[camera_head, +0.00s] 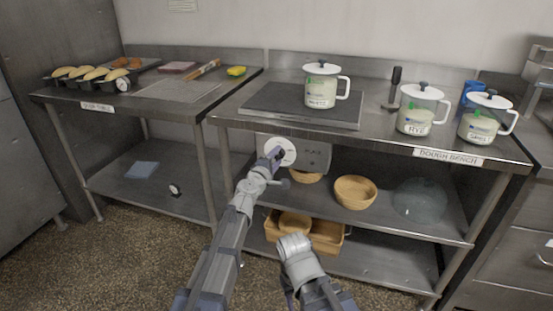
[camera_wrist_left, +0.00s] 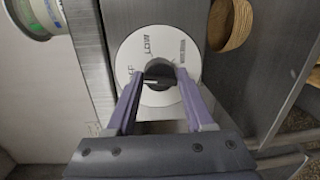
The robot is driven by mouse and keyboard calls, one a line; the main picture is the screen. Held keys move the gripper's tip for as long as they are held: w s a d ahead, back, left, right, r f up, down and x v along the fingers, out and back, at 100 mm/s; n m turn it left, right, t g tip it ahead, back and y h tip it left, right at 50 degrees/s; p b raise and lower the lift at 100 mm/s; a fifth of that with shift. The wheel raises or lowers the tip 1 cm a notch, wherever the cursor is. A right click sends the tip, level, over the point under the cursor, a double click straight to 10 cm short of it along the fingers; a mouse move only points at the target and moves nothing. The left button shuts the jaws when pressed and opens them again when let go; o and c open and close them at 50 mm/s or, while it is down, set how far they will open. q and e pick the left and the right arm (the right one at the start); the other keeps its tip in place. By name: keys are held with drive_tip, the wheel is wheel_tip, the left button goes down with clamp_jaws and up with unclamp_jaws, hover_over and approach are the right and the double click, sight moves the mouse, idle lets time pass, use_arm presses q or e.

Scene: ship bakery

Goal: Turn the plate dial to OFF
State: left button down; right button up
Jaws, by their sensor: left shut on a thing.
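The plate dial (camera_head: 288,145) is a white disc on the front of a grey box marked PLATE (camera_head: 317,157), under the front edge of the dough bench. In the left wrist view the dial (camera_wrist_left: 130,50) shows LOW near its top and lettering ending in F at its left. My left gripper (camera_head: 276,155) is shut on the dial's black knob (camera_wrist_left: 159,70), one finger on each side of it. I cannot tell which mark the knob points to. The fingers of my right gripper do not show.
A dark flat plate (camera_head: 262,103) lies on the bench with a lidded jar (camera_head: 321,88) on it. Jars marked RYE (camera_head: 416,115) and another (camera_head: 480,122) stand to the right. A wooden bowl (camera_head: 355,192) and a glass bowl (camera_head: 420,200) sit on the shelf below.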

use_arm(q)
drive_tip(key=shift+n, duration=0.5)
drive_tip(key=shift+w+n, duration=0.1)
drive_tip(key=shift+n, duration=0.2)
drive_tip(key=shift+c, duration=1.6)
unclamp_jaws()
drive_tip(key=v, duration=0.7)
drive_tip(key=shift+s+a, duration=0.15)
drive_tip(key=shift+s, duration=0.25)
